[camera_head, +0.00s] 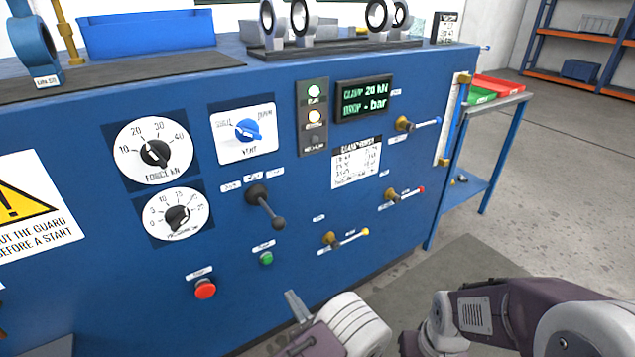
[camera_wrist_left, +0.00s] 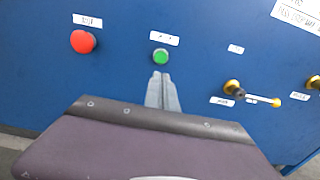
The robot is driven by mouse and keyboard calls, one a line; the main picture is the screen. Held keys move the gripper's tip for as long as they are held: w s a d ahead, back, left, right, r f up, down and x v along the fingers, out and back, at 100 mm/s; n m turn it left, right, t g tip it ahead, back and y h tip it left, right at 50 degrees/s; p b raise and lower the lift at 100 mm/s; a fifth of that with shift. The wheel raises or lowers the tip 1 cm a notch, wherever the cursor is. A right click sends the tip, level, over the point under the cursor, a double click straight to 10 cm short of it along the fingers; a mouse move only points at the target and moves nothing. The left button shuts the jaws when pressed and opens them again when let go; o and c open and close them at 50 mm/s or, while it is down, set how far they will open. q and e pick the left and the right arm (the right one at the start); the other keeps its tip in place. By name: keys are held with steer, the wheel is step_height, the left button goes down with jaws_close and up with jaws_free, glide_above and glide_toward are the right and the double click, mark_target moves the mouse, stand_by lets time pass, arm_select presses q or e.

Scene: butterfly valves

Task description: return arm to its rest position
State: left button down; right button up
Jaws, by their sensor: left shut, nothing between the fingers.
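My left gripper (camera_head: 295,307) is low in front of the blue panel in the head view, its fingers shut and empty. In the left wrist view the closed fingers (camera_wrist_left: 161,91) point at the panel just below the green button (camera_wrist_left: 160,56). There is a gap in the picture between the fingertips and the button; the depth of this gap is hard to tell. The green button also shows in the head view (camera_head: 266,258), above and left of the gripper. My right gripper is not in view.
The blue panel (camera_head: 90,290) carries a red button (camera_head: 205,289), a black lever (camera_head: 265,206), dials, and small valves such as the yellow-tipped one (camera_head: 345,238). The display (camera_head: 364,98) reads clamp 20 kN.

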arm_select(q)
steer(key=s+a+r+n+g+y, duration=0.1)
steer(key=a+r+n+g+y, duration=0.2)
steer(key=a+r+n+g, duration=0.45)
steer(key=s+a+r+n+g+y, duration=0.15)
steer(key=a+r+n, duration=0.3)
steer(key=a, duration=0.55)
steer(key=s+a+f+n+g+h, duration=0.25)
steer(key=s+n+g, duration=0.2)
steer(key=s, duration=0.35)
steer(key=s+a+f+n+g+h, duration=0.1)
steer(key=s+n+g+h, duration=0.35)
steer(key=s, duration=0.35)
steer(key=d+f+n+t+h, duration=0.45)
steer(key=d+n+h, duration=0.3)
steer(key=d, duration=0.55)
step_height(320, 180, up, 35)
steer(key=w+h+p, duration=0.1)
steer(key=w+p, duration=0.1)
steer(key=p, duration=3.3)
steer(key=shift+d, duration=0.25)
